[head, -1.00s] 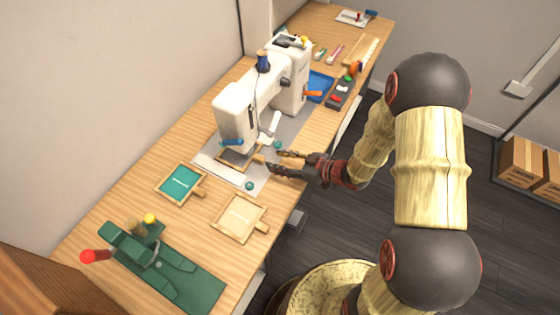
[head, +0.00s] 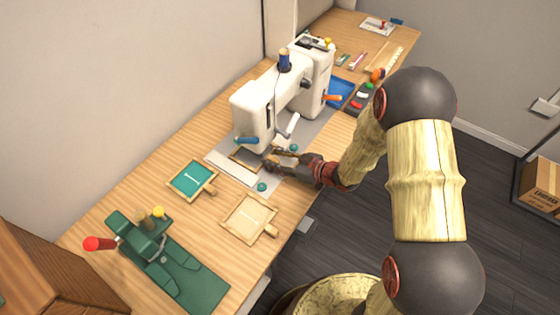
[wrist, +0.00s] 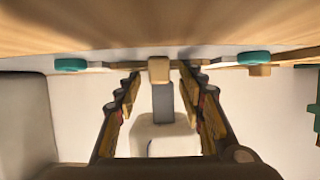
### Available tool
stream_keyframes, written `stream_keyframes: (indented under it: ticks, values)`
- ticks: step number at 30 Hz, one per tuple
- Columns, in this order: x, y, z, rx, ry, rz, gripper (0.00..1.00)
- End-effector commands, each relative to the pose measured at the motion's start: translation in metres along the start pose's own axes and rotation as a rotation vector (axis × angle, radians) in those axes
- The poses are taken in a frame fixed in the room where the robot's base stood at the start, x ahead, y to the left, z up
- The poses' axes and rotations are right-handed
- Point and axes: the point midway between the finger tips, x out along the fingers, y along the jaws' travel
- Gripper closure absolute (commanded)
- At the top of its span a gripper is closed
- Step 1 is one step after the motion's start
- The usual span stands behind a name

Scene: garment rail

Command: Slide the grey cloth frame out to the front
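The grey cloth frame (head: 243,160) lies flat on the light plate under the head of the white sewing machine (head: 256,115). The machine head hides part of it. Its short wooden handle points toward the front right. My gripper (head: 273,160) is at this handle, low over the plate, reaching in from the right. In the wrist view the handle's end block (wrist: 158,70) sits between my two fingers, with a gap showing on both sides. My gripper (wrist: 160,76) is open and does not grip the handle.
Teal knobs (head: 262,187) stand on the plate on either side of the handle. A teal cloth frame (head: 193,180) and a cream cloth frame (head: 249,218) lie nearer. A green clamp device (head: 165,262) is at the near end, and a blue tray (head: 339,93) lies beyond the machine.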

Motion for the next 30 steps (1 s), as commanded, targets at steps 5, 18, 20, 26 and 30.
stream_keyframes:
  ticks: [5,18,20,26,30]
  values:
    - [-0.0002,0.0002,-0.0003,0.000,0.000,0.000,0.61]
    - [-0.0004,0.0002,-0.0002,0.000,0.000,0.000,0.84]
    - [-0.0004,0.0002,-0.0001,0.000,0.000,0.000,0.87]
    - [-0.0004,0.0002,-0.0001,0.000,0.000,0.000,0.99]
    - [-0.0004,0.0002,-0.0001,0.000,0.000,0.000,1.00]
